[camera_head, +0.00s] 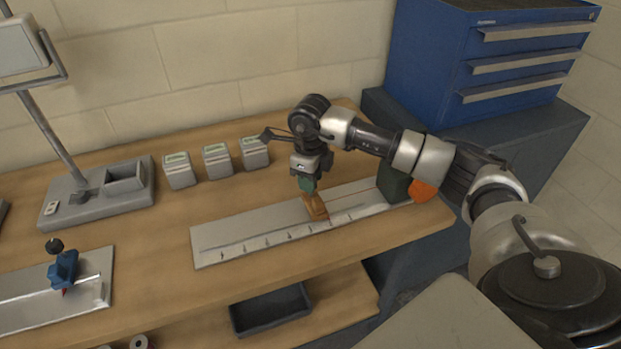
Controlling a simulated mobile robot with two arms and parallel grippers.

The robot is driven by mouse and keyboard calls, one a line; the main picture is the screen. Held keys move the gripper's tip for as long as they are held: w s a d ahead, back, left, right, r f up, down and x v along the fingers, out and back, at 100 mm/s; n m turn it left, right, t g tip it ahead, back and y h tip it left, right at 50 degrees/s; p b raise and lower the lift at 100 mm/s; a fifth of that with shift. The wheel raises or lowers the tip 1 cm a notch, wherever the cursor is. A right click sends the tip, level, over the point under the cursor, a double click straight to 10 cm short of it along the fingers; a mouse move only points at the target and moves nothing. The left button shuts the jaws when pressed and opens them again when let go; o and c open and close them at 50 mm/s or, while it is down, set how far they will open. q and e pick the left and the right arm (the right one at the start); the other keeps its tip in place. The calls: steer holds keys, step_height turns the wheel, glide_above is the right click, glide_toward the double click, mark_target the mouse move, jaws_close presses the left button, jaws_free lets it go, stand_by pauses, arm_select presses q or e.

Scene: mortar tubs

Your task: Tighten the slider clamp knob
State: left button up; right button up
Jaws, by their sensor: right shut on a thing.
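A grey rail plate (222,246) with a scale along its front edge lies on the workbench. An orange-brown slider clamp (318,208) sits on its track. My right gripper (307,186) points down over the slider clamp and is shut at a small greenish knob on its top. The fingers largely hide the knob, so its turn cannot be read. A dark green block (393,185) with an orange round part (424,190) stands at the rail's right end, partly behind my arm. My left gripper is out of view.
At left, a second plate (30,305) carries a blue clamp (64,268) with a black knob. A grey stand (100,208) and three small labelled boxes (217,161) stand behind. A blue drawer cabinet (440,75) is at back right; a dark tray (270,312) is on the lower shelf.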

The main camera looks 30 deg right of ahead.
stand_by(0.4)
steer(key=o, duration=0.9)
steer(key=shift+o, duration=0.2)
step_height(320, 180, up, 11)
steer(key=b, duration=0.1)
steer(key=shift+b, duration=0.4)
steer(key=shift+f, duration=0.1)
